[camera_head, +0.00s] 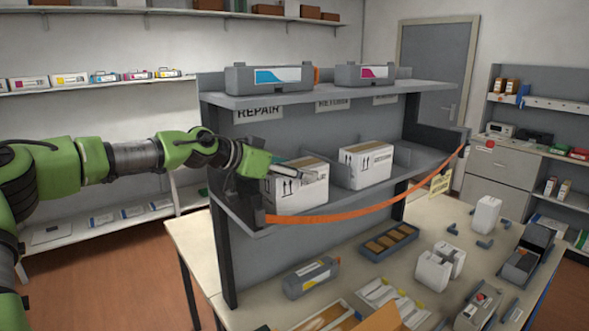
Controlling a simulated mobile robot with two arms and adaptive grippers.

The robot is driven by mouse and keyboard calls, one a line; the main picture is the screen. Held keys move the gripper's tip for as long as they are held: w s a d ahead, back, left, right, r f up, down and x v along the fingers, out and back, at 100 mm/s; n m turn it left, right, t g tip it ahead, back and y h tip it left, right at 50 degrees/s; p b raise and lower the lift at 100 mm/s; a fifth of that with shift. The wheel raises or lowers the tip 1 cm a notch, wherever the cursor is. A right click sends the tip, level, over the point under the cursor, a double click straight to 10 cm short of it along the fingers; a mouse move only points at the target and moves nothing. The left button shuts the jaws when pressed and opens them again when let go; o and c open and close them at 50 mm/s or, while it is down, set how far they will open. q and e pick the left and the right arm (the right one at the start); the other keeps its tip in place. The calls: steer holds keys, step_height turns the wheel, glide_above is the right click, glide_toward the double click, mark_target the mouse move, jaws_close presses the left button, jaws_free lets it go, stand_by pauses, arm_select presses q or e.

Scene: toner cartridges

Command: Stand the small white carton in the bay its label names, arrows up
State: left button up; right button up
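A white carton (303,192) with black up-arrows on its front stands upright on the middle shelf, in the left bay below the REPAIR sign (258,113). My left gripper (283,172) reaches in from the left at the carton's upper left side. Its fingers are small and partly hidden, so I cannot tell whether they grip the carton. A second white carton (366,167) with arrows and dark print stands in the bay to the right, near a sign that seems to read RETURN (332,104). The print on both cartons is too small to read. My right gripper is out of view.
An orange strap (345,213) sags across the shelf front, with a yellowish tag (440,183) on it. Two grey cartridges stand on the top shelf (330,92). The table (255,300) below holds a cartridge (311,277), a blue tray (387,242) and several white blocks.

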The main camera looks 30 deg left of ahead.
arm_select(q)
steer(key=shift+r, duration=0.1)
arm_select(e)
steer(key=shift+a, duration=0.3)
arm_select(q)
steer(key=shift+r, duration=0.15)
steer(key=shift+v, duration=0.85)
steer(key=b+v, duration=0.1)
steer(key=v, duration=0.3)
steer(key=shift+s+a, duration=0.1)
steer(key=shift+s, duration=0.1)
steer(key=shift+b+v, duration=1)
steer(key=shift+v, duration=1.95)
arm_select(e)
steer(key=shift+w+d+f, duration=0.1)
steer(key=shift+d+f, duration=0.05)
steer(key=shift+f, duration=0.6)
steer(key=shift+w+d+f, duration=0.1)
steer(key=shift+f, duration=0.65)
arm_select(q)
steer(key=shift+a, duration=0.1)
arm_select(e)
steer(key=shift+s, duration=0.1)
